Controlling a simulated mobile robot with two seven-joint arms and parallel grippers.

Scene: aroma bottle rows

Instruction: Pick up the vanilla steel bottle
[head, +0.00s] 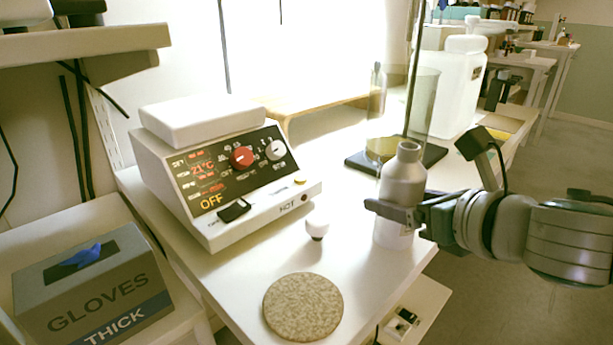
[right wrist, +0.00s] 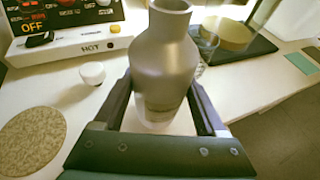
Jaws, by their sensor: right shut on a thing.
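A grey steel bottle (head: 403,178) with a narrow neck stands upright near the right edge of the white table; its lower part is paler. My right gripper (head: 385,212) comes in from the right and is shut on the bottle around its middle. In the right wrist view the bottle (right wrist: 165,60) stands between the two fingers of the gripper (right wrist: 165,105), and its label is too dark to read. I cannot tell whether its base touches the table. My left gripper is not in view.
A hot plate device (head: 225,170) stands on the left. A round cork mat (head: 303,307) and a small white knob-like thing (head: 317,228) lie in front of it. Behind the bottle are a glass cylinder (head: 425,100) and a black stand base (head: 362,162). A gloves box (head: 95,290) sits lower left.

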